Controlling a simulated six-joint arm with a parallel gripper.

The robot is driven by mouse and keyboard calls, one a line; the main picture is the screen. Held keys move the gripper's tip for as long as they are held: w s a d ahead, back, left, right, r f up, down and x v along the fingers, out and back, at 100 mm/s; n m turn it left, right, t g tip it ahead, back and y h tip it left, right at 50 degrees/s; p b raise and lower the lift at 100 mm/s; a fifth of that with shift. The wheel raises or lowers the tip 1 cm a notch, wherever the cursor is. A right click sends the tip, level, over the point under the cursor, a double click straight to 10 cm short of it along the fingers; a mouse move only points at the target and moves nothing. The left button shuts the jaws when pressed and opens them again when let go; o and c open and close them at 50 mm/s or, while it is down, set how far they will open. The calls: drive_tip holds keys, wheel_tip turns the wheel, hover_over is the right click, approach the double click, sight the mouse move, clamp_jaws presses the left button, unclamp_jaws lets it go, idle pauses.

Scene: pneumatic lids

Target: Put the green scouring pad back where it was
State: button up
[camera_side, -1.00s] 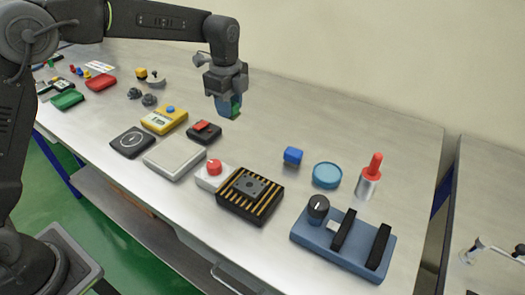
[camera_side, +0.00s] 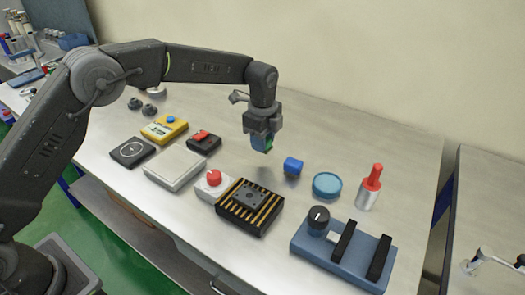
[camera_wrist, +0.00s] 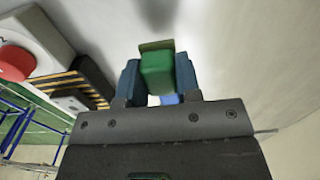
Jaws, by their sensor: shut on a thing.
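The green scouring pad (camera_wrist: 157,72) is between the two blue fingers of my gripper (camera_wrist: 158,80) in the wrist view. In the side view my gripper (camera_side: 261,143) is shut on the pad (camera_side: 268,146), which shows as a small green patch at the fingertips. The gripper points down and holds the pad above the table, to the left of and behind a blue block (camera_side: 293,166). The fingers hide much of the pad in the side view.
A blue round dish (camera_side: 327,184), a red-topped bottle (camera_side: 369,188) and a blue device with a black knob (camera_side: 343,250) stand at the right. A black striped block (camera_side: 249,206), a red-button box (camera_side: 213,184) and a grey plate (camera_side: 175,168) lie in front. Bare table lies behind.

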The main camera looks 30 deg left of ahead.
sight(262, 161)
drive_tip(key=shift+f, duration=1.95)
drive_tip(key=shift+f, duration=0.15)
drive_tip(key=o, duration=0.9)
